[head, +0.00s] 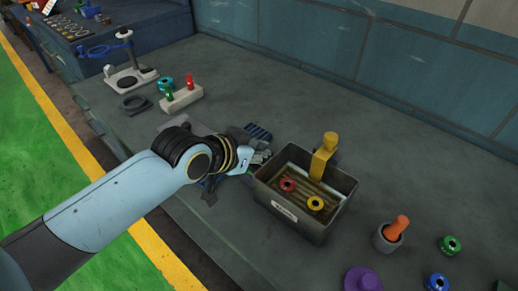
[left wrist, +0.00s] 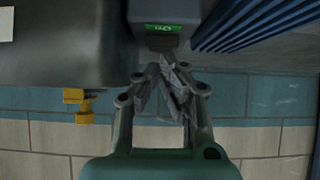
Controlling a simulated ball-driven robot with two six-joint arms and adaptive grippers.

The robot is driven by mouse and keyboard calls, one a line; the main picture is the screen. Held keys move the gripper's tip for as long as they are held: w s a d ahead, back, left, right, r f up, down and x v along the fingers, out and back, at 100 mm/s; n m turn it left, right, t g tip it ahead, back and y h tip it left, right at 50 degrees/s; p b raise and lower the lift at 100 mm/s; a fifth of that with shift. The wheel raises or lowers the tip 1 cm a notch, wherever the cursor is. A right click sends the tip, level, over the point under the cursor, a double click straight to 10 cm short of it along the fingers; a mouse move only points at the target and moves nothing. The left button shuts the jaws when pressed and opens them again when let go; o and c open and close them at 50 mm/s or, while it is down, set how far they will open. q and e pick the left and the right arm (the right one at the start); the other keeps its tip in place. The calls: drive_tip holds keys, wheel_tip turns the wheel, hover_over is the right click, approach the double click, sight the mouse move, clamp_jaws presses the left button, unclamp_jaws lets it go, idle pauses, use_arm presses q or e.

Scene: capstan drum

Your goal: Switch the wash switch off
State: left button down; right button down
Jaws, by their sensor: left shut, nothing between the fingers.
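The wash tub (head: 322,228) is a grey open bin with a yellow spout (head: 325,150) on its back rim; a red ring (head: 288,185) and a yellow ring (head: 315,203) lie inside. My left gripper (head: 260,157) is beside the tub's left side. In the left wrist view, its shut, empty fingers (left wrist: 170,82) point at a dark grey box, likely the wash switch (left wrist: 163,40), with a lit green face bearing small pale marks. I cannot tell whether the fingertips touch it. The tub wall (left wrist: 60,50) and yellow spout (left wrist: 79,100) show to the left. My right gripper is out of view.
A blue ribbed piece (head: 258,132) lies close behind my left gripper. A white block with green and red pegs (head: 181,97) stands farther left. An orange-handled tool in a cup (head: 389,236) and several coloured knobs are at right. The bench behind the tub is clear.

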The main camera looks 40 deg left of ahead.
use_arm(q)
drive_tip(key=shift+s, duration=0.1)
drive_tip(key=shift+s+p, duration=0.5)
drive_tip(key=shift+s, duration=0.25)
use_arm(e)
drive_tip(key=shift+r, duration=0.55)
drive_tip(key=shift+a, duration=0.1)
